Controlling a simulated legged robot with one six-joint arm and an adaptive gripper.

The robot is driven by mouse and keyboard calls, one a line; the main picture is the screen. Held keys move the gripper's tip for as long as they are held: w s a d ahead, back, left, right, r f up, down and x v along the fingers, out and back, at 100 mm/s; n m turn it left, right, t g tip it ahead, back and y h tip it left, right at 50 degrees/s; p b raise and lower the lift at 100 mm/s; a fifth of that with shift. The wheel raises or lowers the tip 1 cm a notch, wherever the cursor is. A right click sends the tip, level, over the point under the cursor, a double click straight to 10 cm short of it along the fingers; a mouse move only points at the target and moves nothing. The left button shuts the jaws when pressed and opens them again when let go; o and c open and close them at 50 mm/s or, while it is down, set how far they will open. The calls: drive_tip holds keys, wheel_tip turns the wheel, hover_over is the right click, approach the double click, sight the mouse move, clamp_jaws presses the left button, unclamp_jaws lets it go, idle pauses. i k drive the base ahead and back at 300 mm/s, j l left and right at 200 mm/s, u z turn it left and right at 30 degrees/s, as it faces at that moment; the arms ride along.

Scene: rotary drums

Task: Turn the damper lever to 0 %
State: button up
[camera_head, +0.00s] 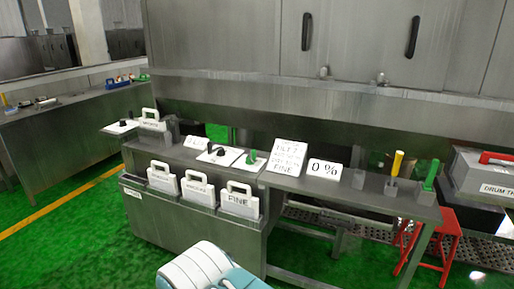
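A white sign reading "0 %" (323,169) stands on the grey metal bench (310,188). To its left, a small green lever (251,157) and a black knob (211,147) each sit on a white plate. No label I can read marks either one as the damper lever. The scale and exact angle of the green lever are too small to read. My gripper is not in view.
Another sign (285,157) stands beside the green lever. White-handled cases, one marked "FINE" (239,201), hang in front. Yellow-handled (396,166) and green-handled (431,176) tools stand at the right. A red stool (436,240) stands below. Green floor (100,240) is clear at left.

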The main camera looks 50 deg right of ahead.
sight(220, 151)
drive_tip(key=z, duration=1.2)
drive_tip(key=i+j, duration=0.3)
drive_tip(key=i, duration=0.25)
drive_tip(key=i+j, duration=0.35)
drive_tip(key=i, duration=0.2)
drive_tip(key=i+j, duration=0.3)
drive_tip(key=i, duration=0.25)
drive_tip(key=i+j, duration=0.3)
drive_tip(key=i, duration=0.25)
drive_tip(key=z, duration=0.05)
